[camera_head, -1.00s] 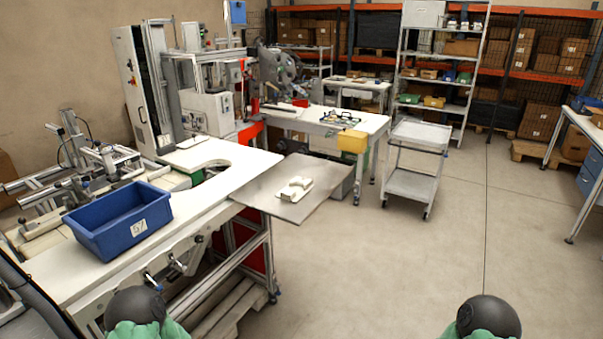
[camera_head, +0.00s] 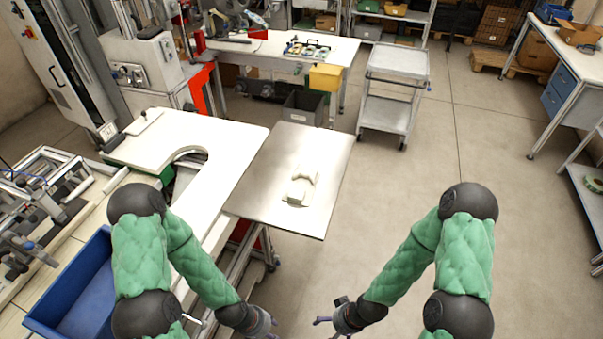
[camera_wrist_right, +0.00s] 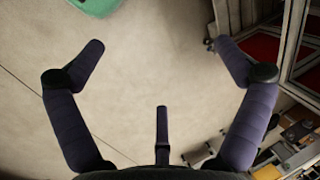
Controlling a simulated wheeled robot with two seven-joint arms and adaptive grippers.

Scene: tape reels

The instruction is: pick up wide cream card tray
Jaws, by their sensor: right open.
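Small cream pieces lie close together on a bare metal sheet (camera_head: 265,190) in the head view. The farther piece (camera_head: 307,174) and the nearer piece (camera_head: 297,193) look pale and low; I cannot tell which is the wide cream card tray. My left gripper (camera_head: 271,322) is low at the bottom centre, nearer to me than the sheet; its fingers are too small to read. My right gripper (camera_head: 326,322) is at its right, apart from the pieces. In the right wrist view its fingers (camera_wrist_right: 157,48) are spread and empty above the floor.
The metal sheet joins a white workbench (camera_head: 215,130) with a curved cut-out. A blue bin (camera_head: 85,290) stands at lower left. A grey trolley (camera_head: 392,90) and a white table (camera_head: 290,55) stand behind.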

